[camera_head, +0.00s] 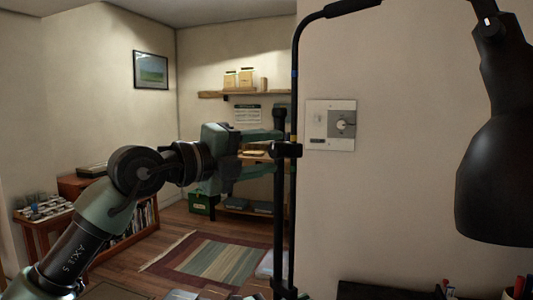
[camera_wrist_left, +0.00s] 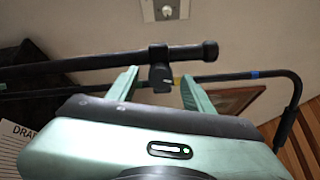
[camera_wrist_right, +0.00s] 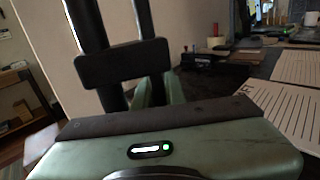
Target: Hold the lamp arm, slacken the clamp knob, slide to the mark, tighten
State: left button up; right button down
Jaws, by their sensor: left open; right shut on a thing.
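The black lamp has a thick upright post (camera_head: 280,215) and a thin lamp arm (camera_head: 293,105) beside it, which bends over at the top. A black clamp (camera_head: 289,149) joins them. The lamp arm carries a blue mark (camera_head: 295,73) high up; a yellow band (camera_wrist_left: 177,81) shows near the clamp in the left wrist view. My left gripper (camera_head: 276,152) is open at the clamp, with the dark knob (camera_wrist_left: 161,77) between its fingers and gaps on both sides. My right gripper (camera_wrist_right: 155,88) is shut on the lamp arm, behind a black block (camera_wrist_right: 122,63); the grasp is partly hidden.
The lamp shade (camera_head: 497,185) hangs at the right. A wall plate with a dial (camera_head: 331,125) is behind the post. A dark desk with papers (camera_wrist_right: 280,110) shows in the right wrist view. A striped rug (camera_head: 205,260) and shelves lie beyond my left arm.

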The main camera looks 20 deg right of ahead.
pick_arm(q)
jog(key=v, duration=1.2)
pick_arm(e)
jog(key=shift+r, duration=0.15)
dwell(0.5)
notch_tip(320, 180, down, 11)
jog(key=shift+f, duration=0.2)
dwell(2.2)
jog(key=shift+w, duration=0.1)
pick_arm(q)
jog(key=shift+d+f, duration=0.1)
jog(key=shift+d, duration=0.05)
pick_arm(e)
jog(key=shift+r, duration=0.1)
dwell(0.9)
